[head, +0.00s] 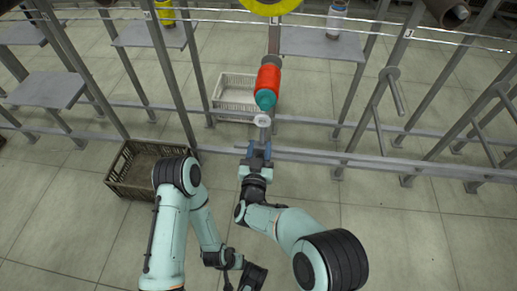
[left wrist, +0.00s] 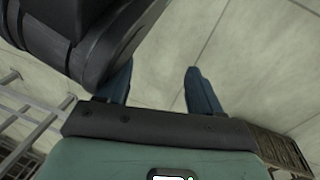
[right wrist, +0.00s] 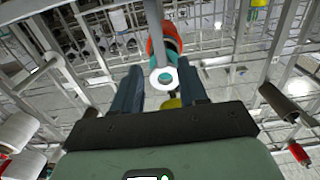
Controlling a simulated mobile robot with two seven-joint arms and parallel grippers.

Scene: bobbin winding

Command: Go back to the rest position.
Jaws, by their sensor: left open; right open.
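A red and teal bobbin (head: 268,80) sits on the rack's middle post, and it also shows in the right wrist view (right wrist: 160,42). A white ring-shaped end (head: 262,120) lies just below it. My right gripper (head: 259,150) is just short of this white end. In the right wrist view my right gripper (right wrist: 160,90) has its blue fingers apart, with the white ring (right wrist: 163,81) seen between them; contact is not visible. My left gripper (left wrist: 160,88) has its fingers apart over bare floor, with nothing between them. In the head view it is low near the bottom edge.
A brown crate (head: 135,191) stands on the floor at left, close to my left arm. A pale crate (head: 235,112) stands behind the rack's rail (head: 310,155). Rack posts and a bare peg (head: 397,92) are at right. Floor at the lower right is clear.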

